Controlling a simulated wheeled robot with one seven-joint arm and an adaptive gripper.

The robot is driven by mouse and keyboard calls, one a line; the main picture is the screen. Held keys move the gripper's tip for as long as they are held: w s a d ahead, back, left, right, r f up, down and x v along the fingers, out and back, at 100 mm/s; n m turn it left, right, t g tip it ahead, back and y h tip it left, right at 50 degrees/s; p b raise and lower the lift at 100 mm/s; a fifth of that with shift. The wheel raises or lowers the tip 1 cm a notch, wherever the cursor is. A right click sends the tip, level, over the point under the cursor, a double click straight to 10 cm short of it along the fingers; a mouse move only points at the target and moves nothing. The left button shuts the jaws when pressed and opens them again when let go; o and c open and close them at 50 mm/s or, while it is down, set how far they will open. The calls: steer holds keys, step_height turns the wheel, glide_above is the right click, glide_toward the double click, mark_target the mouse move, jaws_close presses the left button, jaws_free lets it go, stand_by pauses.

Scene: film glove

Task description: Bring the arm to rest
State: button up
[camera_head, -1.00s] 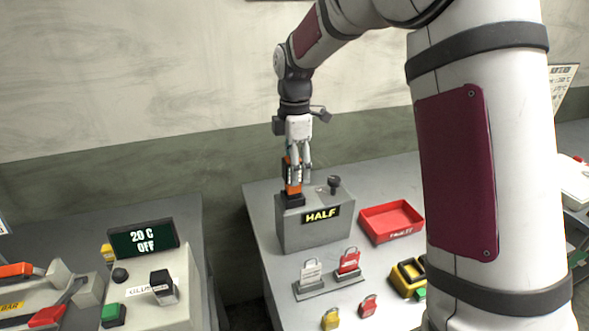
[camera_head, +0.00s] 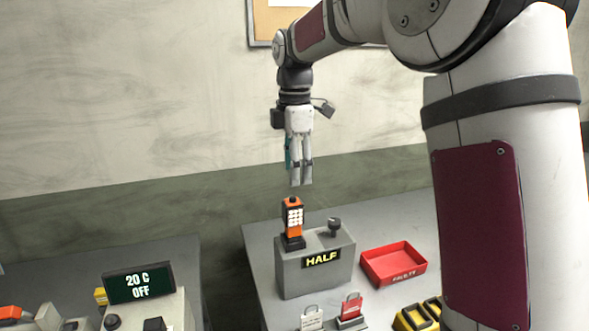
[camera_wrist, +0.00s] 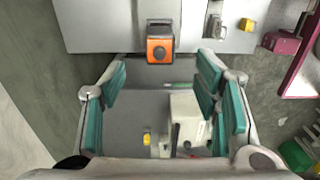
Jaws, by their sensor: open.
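My gripper (camera_head: 299,180) hangs pointing down above the grey box marked HALF (camera_head: 318,273), with clear air below its fingers. In the wrist view my gripper (camera_wrist: 165,105) shows its teal finger pads spread apart with nothing held between them. An orange handheld unit with white keys (camera_head: 293,219) stands upright in a black holder on top of the grey box, below the fingers. It also shows from above in the wrist view (camera_wrist: 160,50), beyond the fingers.
A red tray (camera_head: 394,265) lies right of the grey box, with white and red padlock-shaped tags (camera_head: 350,306) in front. A panel reading 20 C OFF (camera_head: 140,284) stands on the left table. The wall (camera_head: 120,100) is behind my arm.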

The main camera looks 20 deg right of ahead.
steer(key=s+r+m+t, duration=0.1)
steer(key=s+r+m, duration=0.25)
steer(key=s, duration=0.35)
steer(key=s+r+m+t, duration=0.2)
steer(key=s+m, duration=0.3)
steer(key=s, duration=0.2)
steer(key=s+f+m+t, duration=0.1)
steer(key=s+m, duration=0.3)
steer(key=s, duration=0.4)
steer(key=s+f+m+t, duration=0.1)
steer(key=s+f+m, duration=0.2)
steer(key=s+m, duration=0.2)
steer(key=s, duration=0.2)
steer(key=shift+s+a+f+t, duration=0.2)
steer(key=shift+s+f+t, duration=0.1)
steer(key=shift+s+f, duration=0.1)
steer(key=shift+m, duration=0.25)
